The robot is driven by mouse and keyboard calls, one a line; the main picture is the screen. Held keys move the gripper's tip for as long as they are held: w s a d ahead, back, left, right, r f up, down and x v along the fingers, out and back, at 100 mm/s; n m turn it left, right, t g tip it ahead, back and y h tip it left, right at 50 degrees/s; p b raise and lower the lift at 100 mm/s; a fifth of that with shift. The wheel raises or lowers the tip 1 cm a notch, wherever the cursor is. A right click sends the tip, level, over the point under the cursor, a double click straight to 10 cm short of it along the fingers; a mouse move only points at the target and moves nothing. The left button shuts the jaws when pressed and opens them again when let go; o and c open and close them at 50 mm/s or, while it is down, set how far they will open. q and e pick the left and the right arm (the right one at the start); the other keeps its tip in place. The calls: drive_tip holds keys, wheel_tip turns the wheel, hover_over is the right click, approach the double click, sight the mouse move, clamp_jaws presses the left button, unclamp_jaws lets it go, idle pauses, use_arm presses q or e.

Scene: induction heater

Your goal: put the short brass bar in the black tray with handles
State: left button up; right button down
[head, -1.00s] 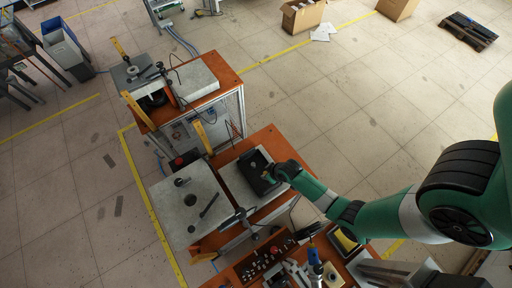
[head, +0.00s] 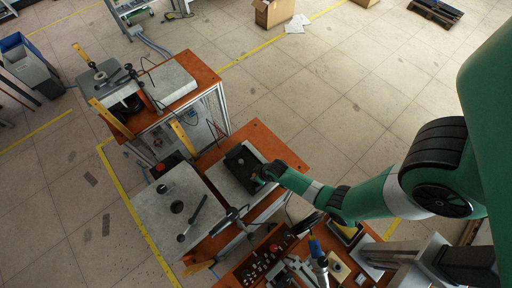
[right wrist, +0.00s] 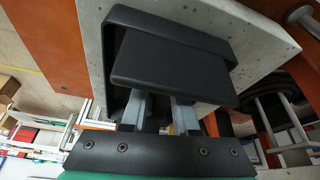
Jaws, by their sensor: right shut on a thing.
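The black tray (head: 239,158) lies on the pale stone slab of the right-hand orange bench. A small light item (head: 241,161) shows inside it, too small to identify. My right gripper (head: 258,176) is at the tray's right end. In the right wrist view its two grey fingers (right wrist: 161,112) run up to the tray's dark end (right wrist: 172,68), and their tips are hidden behind it. They look closed on the tray's end or handle, with a narrow dark gap between them. I cannot make out the short brass bar. My left gripper is not in view.
A grey stone plate (head: 150,205) with dark round parts and a black bar stands left of the tray. A second orange bench (head: 203,72) is behind it. A cluttered fixture area (head: 262,268) lies in front. Open floor is at the upper right.

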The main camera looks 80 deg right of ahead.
drive_tip(key=c, duration=0.7)
unclamp_jaws()
drive_tip(key=p+v, duration=0.4)
drive_tip(key=v, duration=0.3)
drive_tip(key=shift+s+r+p, duration=0.1)
drive_tip(key=shift+r+p, duration=0.25)
